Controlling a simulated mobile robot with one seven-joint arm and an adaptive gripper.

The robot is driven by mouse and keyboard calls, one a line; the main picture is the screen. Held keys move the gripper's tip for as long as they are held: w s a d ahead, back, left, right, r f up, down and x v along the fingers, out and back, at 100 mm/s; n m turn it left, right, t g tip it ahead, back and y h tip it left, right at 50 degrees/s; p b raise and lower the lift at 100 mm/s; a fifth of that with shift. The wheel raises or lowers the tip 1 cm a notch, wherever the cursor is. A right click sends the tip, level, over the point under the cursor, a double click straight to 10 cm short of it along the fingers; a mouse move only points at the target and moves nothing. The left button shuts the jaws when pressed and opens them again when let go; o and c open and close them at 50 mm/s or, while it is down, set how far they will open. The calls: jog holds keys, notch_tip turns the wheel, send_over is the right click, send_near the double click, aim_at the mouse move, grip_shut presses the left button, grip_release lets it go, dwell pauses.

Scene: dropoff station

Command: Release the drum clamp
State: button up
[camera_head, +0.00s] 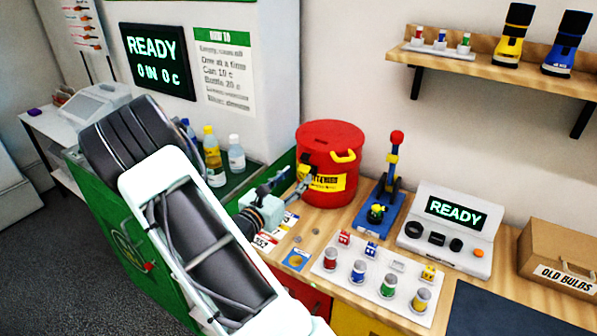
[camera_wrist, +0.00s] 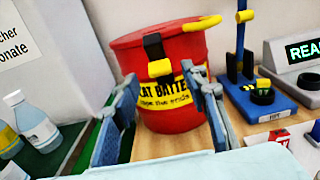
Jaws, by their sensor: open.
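The red drum (camera_head: 329,158) stands upright on the wooden counter, lid on, with a yellow lid handle (camera_head: 345,156) and a yellow label. In the wrist view the drum (camera_wrist: 180,120) fills the middle. Its clamp, a black strap with a yellow lever (camera_wrist: 160,68), sits at the rim on the side facing my gripper. My gripper (camera_head: 290,182) is open and empty in front of the drum. In the wrist view its two blue-grey fingers (camera_wrist: 160,88) stand left and right of the clamp, apart from each other. I cannot tell whether either finger touches the drum.
Bottles (camera_head: 212,155) stand left of the drum in the green-edged bay. A blue lever press (camera_head: 383,195) stands close on its right. A white tray of small cans (camera_head: 335,285), a READY console (camera_head: 450,228) and a cardboard box (camera_head: 560,255) occupy the counter. A shelf (camera_head: 480,60) hangs above.

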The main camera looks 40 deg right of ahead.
aim_at(307, 166)
jog(key=shift+x, duration=1.3)
jog(key=shift+c, duration=0.7)
grip_shut()
